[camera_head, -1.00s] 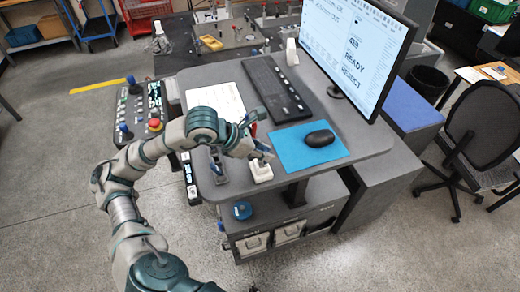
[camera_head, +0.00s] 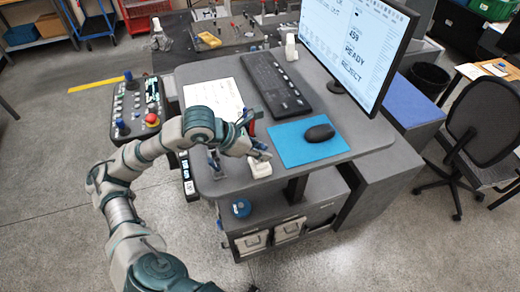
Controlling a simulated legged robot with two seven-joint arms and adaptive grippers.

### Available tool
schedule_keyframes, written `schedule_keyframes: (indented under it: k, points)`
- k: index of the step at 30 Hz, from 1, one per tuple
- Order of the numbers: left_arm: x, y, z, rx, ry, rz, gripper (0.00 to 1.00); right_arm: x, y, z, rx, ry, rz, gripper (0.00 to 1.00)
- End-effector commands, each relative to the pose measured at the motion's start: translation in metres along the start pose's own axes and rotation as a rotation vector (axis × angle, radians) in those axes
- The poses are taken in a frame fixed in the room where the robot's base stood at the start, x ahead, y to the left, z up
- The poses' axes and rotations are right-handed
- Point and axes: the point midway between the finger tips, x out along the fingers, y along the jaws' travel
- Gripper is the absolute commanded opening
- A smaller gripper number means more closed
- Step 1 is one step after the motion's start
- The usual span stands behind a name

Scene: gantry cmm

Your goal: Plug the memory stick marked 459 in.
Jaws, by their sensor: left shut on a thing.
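My left gripper (camera_head: 262,153) reaches in over the front of the grey desk (camera_head: 222,187). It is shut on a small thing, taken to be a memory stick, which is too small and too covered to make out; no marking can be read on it. A small white block (camera_head: 261,169) stands on the desk right under the fingertips. Whether the held thing touches it, I cannot tell. A small dark holder with a bluish part (camera_head: 214,162) stands left of the block, partly by my arm. The monitor (camera_head: 358,45) shows 459, READY and REJECT. My right gripper is out of view.
A blue mat (camera_head: 295,150) with a black mouse (camera_head: 319,133) lies right of the block. A black keyboard (camera_head: 275,82) and a white sheet (camera_head: 212,97) lie behind. A control panel (camera_head: 133,108) with a red button stands left. A blue roll (camera_head: 241,207) sits on the lower shelf.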

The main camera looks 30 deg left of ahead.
Motion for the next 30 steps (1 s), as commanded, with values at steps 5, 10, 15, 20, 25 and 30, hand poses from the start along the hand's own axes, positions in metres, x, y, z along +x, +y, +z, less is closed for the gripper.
schedule_keyframes:
  k: [5,10,15,20,25,30]
  points:
    - [0.004,-0.003,-0.004,-0.001,0.01,-0.011,0.0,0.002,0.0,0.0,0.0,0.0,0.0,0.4]
    - [0.004,-0.004,-0.004,-0.001,0.009,-0.012,0.36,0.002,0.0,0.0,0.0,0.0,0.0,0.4]
    - [0.003,-0.003,-0.003,0.0,0.006,-0.009,0.51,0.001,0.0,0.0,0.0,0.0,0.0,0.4]
    - [0.002,-0.002,-0.003,-0.001,0.003,-0.007,0.51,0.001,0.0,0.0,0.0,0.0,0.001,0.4]
    - [-0.012,0.001,-0.003,-0.003,0.001,-0.003,0.51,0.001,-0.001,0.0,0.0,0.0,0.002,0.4]
    - [-0.048,0.002,-0.003,-0.002,0.003,-0.001,0.51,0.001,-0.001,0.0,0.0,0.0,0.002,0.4]
